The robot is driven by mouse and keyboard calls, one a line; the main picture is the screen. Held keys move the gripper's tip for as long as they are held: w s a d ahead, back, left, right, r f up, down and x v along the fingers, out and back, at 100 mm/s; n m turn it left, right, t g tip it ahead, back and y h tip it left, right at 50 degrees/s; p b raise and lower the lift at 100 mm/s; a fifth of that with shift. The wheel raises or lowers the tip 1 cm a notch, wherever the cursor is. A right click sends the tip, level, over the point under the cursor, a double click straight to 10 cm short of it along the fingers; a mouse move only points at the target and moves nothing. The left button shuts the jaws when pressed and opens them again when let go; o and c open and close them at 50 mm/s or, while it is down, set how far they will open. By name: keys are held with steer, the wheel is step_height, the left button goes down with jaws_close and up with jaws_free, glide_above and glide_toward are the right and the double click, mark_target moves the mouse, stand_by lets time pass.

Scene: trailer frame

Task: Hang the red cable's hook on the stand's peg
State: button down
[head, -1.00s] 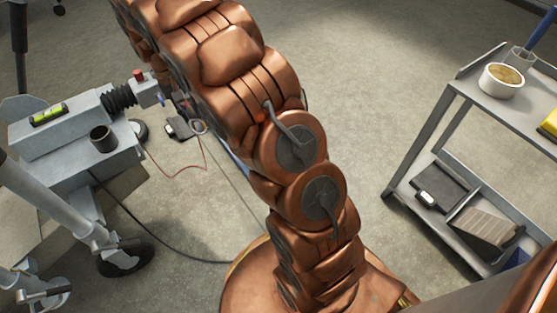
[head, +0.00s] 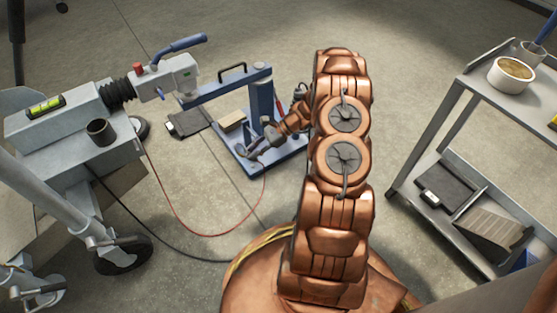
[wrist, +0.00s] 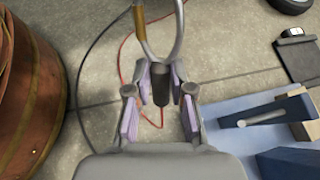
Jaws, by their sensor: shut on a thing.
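The blue stand (head: 262,98) stands on the floor in the middle of the head view, with a column, a top beam and a flat base. My gripper (head: 252,150) is low beside its column, partly hidden by its small size. In the wrist view my gripper (wrist: 160,112) is shut on the dark handle (wrist: 160,84) of the metal hook, whose curved end (wrist: 178,42) points up the picture. The red cable (head: 208,234) loops from the grey machine to my gripper. A grey rod (wrist: 262,118) lies over a blue part at right; I cannot tell whether it is the peg.
The grey machine (head: 70,125) with a black cable (head: 170,258) stands at left. A black flat box (head: 188,123) lies on the floor near the stand. A grey cart (head: 455,88) stands at right.

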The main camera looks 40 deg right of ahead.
steer(key=s+d+f+m+t+h, duration=0.2)
steer(key=s+d+f+m+t, duration=0.2)
steer(key=d+f+m+t, duration=0.35)
steer(key=w+d+f+n+b, duration=0.1)
steer(key=w+f+b, duration=0.1)
steer(key=w, duration=0.8)
steer(key=shift+w+d+b, duration=0.35)
steer(key=shift+d, duration=0.05)
stand_by(0.9)
steer(key=shift+f+t, duration=0.15)
steer(key=shift+t, duration=0.1)
stand_by(0.5)
steer(key=c, duration=0.9)
jaws_free()
steer(key=shift+c, duration=0.2)
steer(key=shift+s+d, duration=0.1)
steer(key=shift+d, duration=0.05)
steer(key=v, duration=1.1)
steer(key=shift+s+r, duration=0.25)
steer(key=shift+s, duration=0.1)
